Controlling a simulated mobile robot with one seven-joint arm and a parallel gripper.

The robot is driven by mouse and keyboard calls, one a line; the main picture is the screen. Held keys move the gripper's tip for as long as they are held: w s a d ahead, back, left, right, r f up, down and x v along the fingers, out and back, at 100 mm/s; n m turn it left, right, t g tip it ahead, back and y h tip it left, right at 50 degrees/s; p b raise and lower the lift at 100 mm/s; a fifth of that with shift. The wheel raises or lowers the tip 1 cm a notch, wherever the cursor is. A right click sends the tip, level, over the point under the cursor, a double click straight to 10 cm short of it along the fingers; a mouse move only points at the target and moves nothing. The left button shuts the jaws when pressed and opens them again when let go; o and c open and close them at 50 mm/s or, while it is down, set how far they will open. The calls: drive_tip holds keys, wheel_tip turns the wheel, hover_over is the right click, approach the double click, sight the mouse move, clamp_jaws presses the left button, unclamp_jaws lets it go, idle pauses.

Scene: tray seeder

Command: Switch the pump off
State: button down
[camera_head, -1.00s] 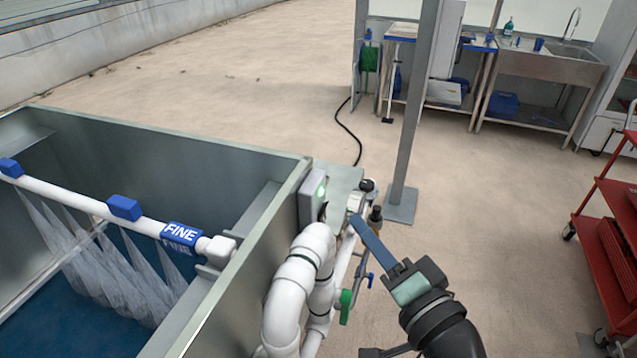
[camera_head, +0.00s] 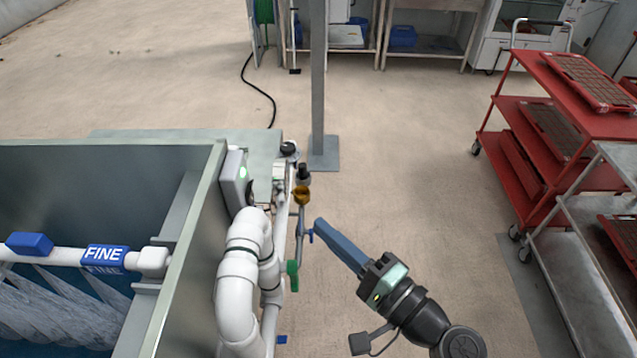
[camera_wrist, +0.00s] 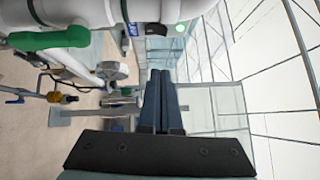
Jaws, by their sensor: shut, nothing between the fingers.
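A grey control box (camera_head: 234,180) with a lit green light is fixed to the outside of the tank's right wall. A dark knob (camera_head: 250,192) shows on its right side. In the wrist view a green light (camera_wrist: 180,27) shows near the top. My gripper (camera_head: 319,226) is shut and empty, with its long blue fingers pointing up-left. It appears to the right of the box and the pipes, apart from the box. In the wrist view the shut fingers (camera_wrist: 160,76) point up. Water sprays from the white bar (camera_head: 55,256) marked FINE.
Thick white pipes (camera_head: 240,290) with a green valve handle (camera_head: 293,275) stand between my gripper and the tank (camera_head: 190,270). A grey post (camera_head: 318,90) rises behind. A red cart (camera_head: 510,105) with trays stands at right. The floor between post and cart is clear.

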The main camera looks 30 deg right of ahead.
drive_tip(key=p, duration=0.2)
approach(253, 187)
drive_tip(key=w+d, duration=0.3)
drive_tip(key=w, duration=0.1)
drive_tip(key=shift+w+a+p, duration=0.55)
drive_tip(key=shift+a, duration=0.35)
drive_tip(key=shift+w+a+p, duration=0.55)
drive_tip(key=shift+w+a, duration=0.05)
drive_tip(key=shift+a, duration=0.35)
drive_tip(key=shift+w+a+b, duration=0.15)
drive_tip(key=shift+a+b, duration=0.15)
drive_tip(key=shift+b, duration=0.1)
drive_tip(key=shift+r, duration=0.2)
